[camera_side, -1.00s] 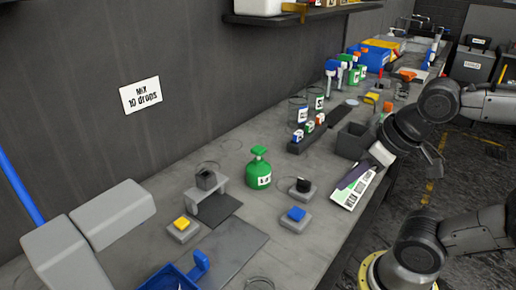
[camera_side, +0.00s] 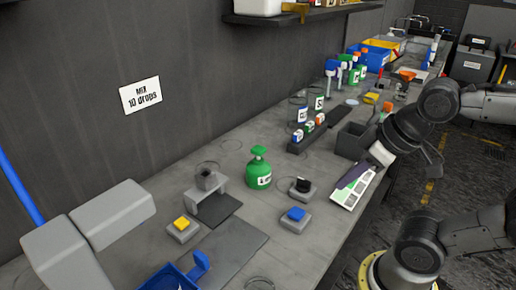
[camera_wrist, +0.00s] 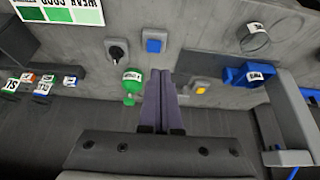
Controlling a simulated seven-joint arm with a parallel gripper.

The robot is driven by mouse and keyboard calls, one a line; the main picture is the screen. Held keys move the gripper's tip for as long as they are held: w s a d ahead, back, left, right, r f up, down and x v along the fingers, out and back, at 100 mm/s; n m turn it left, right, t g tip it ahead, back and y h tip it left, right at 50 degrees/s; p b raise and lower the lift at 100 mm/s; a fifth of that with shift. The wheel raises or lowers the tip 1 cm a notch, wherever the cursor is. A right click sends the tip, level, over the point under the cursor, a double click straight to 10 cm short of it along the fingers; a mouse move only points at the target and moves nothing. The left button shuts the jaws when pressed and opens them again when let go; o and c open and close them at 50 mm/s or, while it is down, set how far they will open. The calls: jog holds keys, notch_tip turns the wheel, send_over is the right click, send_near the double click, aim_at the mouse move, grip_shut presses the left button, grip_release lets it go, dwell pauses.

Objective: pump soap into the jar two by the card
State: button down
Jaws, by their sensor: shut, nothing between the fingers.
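A green pump bottle (camera_side: 259,173) with a white label stands on the bench; it also shows in the wrist view (camera_wrist: 133,84). A white card (camera_side: 141,95) on the wall reads "MIX 10 drops". A round clear jar (camera_wrist: 254,39) shows at the upper right of the wrist view; its rim (camera_side: 259,284) is at the bottom edge of the side view. My gripper (camera_side: 350,180) is over the printed sheet at the bench's front edge, apart from the bottle. In the wrist view its fingers (camera_wrist: 161,72) are shut together and empty.
A yellow button (camera_side: 182,224), a blue button (camera_side: 295,214) and a black knob (camera_side: 302,185) sit near the bottle. A grey stand (camera_side: 208,194) is left of it. A dark rack (camera_side: 307,138) holds several small labelled bottles.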

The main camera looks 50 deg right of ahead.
jog(key=w+d+r+n+t+h, duration=0.1)
jog(key=w+d+r+n+t, duration=0.15)
jog(key=w+r, duration=0.45)
jog(key=n+h, duration=0.2)
jog(key=n, duration=0.1)
send_over(262, 150)
notch_tip(262, 150, down, 3)
jog(key=shift+w+r+t, duration=0.1)
jog(key=shift+r+t, duration=0.05)
jog(key=shift+t, duration=0.1)
jog(key=shift+f, duration=4.35)
jog(key=shift+f, duration=0.1)
jog(key=shift+f, duration=0.35)
